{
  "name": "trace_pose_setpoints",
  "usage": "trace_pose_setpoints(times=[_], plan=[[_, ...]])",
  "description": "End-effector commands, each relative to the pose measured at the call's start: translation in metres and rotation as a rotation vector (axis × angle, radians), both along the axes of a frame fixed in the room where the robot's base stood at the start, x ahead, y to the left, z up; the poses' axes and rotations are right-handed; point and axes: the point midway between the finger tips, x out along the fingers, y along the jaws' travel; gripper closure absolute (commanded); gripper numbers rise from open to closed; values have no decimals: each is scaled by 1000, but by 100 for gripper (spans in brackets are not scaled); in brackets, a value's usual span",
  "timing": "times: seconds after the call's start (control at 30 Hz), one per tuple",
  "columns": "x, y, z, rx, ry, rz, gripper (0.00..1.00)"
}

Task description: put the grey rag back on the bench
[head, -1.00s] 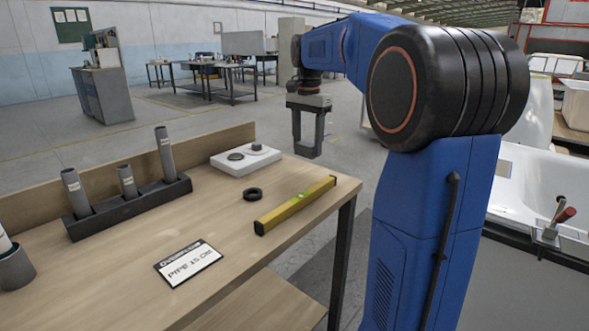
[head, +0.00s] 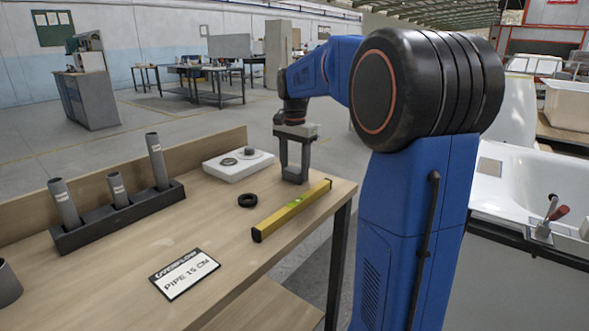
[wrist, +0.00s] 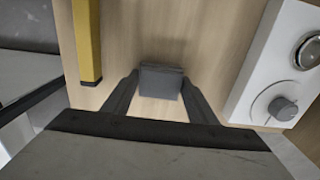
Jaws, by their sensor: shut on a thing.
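My gripper (head: 294,178) is pointed down over the far right corner of the wooden bench (head: 215,222). It is shut on the grey rag (wrist: 160,83), which shows in the wrist view as a small dark grey folded piece between the two fingers. In the head view the rag is hard to tell apart from the fingertips. A soft shadow lies on the bench wood beside the rag in the wrist view. I cannot tell whether the rag touches the bench top.
A white box with knobs (head: 238,167) stands behind. A pipe rack (head: 120,215) and a label card (head: 184,273) are further left. Bare wood surrounds the card.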

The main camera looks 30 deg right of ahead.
Motion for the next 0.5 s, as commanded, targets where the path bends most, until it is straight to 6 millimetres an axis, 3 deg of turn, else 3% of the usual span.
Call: trace_pose_setpoints(times=[0.03, 0.1, 0.5], plan=[[0, 0, -1, 0, 0, 0, 45], [0, 0, -1, 0, 0, 0, 29], [0, 0, 4, 0, -1, 0, 29]])
